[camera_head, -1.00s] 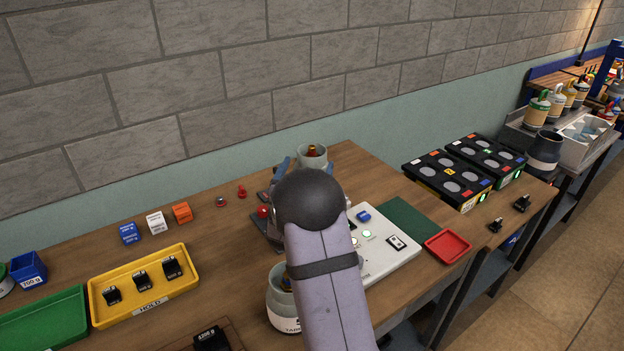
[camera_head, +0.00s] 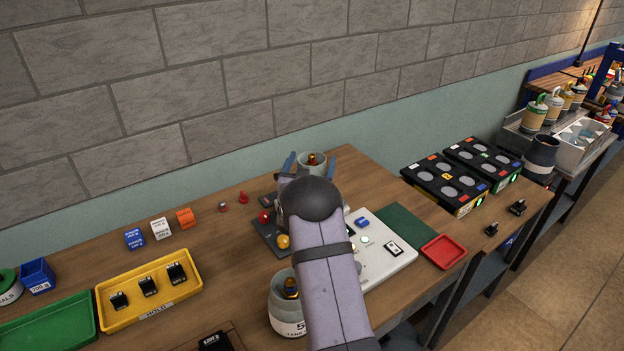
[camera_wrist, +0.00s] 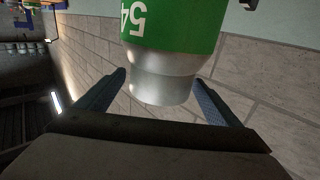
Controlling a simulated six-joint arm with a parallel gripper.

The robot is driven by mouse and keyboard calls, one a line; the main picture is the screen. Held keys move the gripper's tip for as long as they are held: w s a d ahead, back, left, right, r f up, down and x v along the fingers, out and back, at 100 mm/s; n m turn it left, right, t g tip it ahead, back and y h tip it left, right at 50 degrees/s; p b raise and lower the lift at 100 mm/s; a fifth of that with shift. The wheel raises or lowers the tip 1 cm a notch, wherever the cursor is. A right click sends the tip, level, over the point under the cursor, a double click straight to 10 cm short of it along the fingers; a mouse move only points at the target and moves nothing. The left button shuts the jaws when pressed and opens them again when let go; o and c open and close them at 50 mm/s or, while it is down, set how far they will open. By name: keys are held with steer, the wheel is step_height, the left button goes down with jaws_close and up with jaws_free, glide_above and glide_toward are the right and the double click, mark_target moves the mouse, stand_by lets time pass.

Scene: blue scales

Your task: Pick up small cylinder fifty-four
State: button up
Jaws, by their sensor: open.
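In the wrist view a cylinder (camera_wrist: 178,28) with a green band marked 54 hangs into the top of the picture. Its silvery, narrower end (camera_wrist: 162,85) lies between the two fingers of my gripper (camera_wrist: 160,90) in the picture, with gaps on both sides. My gripper also shows in the head view (camera_head: 310,162), its blue fingertips spread apart beyond my arm. I cannot make out the green cylinder in the head view; my arm and wrist cover that area.
A grey pot (camera_head: 318,169) stands close behind my fingertips. Another pot (camera_head: 286,312) stands left of my forearm. A white panel (camera_head: 385,262) with buttons lies right of my arm. A yellow tray (camera_head: 183,298) lies left. The wall (camera_head: 200,80) runs behind the bench.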

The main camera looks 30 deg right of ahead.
steer(key=shift+w+d, duration=0.25)
steer(key=c, duration=1.7)
steer(key=shift+r, duration=0.15)
steer(key=c, duration=0.5)
steer(key=shift+o, duration=0.2)
steer(key=shift+r, duration=0.15)
